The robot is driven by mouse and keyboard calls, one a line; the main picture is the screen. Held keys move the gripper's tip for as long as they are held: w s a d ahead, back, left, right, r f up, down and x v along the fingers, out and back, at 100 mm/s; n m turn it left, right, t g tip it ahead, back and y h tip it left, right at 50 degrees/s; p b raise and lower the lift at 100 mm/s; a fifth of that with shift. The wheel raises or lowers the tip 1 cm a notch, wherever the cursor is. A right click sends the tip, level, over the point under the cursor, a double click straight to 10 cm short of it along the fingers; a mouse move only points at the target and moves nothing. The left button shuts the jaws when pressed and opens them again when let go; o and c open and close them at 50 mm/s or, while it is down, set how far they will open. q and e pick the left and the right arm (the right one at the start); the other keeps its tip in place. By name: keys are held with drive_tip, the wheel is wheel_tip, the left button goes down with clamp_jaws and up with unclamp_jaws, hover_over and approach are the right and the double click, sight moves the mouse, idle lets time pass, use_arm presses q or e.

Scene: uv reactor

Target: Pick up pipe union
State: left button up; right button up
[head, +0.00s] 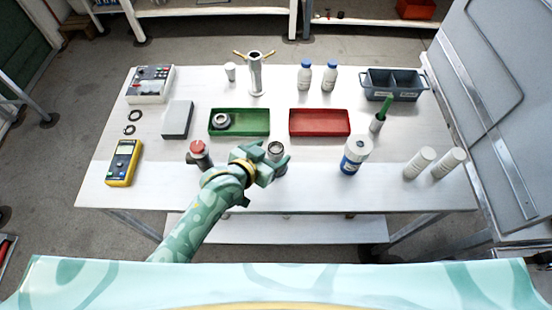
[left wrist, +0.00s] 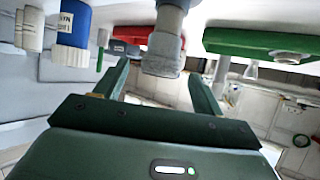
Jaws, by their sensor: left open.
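The pipe union (head: 276,148) is a grey, cylindrical fitting standing upright near the middle front of the white table. My left gripper (head: 277,164) is at its near side and hides its lower part. In the left wrist view, which shows the scene upside down, the grey union (left wrist: 163,54) lies between the two spread fingers of my left gripper (left wrist: 158,72). Gaps show on both sides of it, so the fingers appear apart from it. My right gripper is in neither view.
A red-capped grey part (head: 200,153) stands close left of my left gripper. Behind are a green tray (head: 255,122) holding a ring-shaped part (head: 221,121) and a red tray (head: 320,122). A blue-and-white bottle (head: 354,157) stands to the right, with clear table between.

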sight(279, 147)
use_arm(q)
drive_tip(key=x, duration=0.2)
drive_tip(key=b+x, duration=0.1)
drive_tip(key=x, duration=0.1)
drive_tip(key=shift+w+d+f+b, duration=0.15)
drive_tip(key=shift+f+b, duration=0.15)
drive_tip(key=shift+f, duration=0.15)
drive_tip(key=shift+w+d+f, duration=0.1)
drive_tip(key=shift+w+d, duration=0.05)
drive_tip(key=shift+w, duration=0.15)
drive_tip(key=shift+s, duration=0.1)
drive_tip(key=shift+c, duration=0.6)
drive_tip(key=c, duration=1.1)
drive_tip(key=shift+r, duration=0.2)
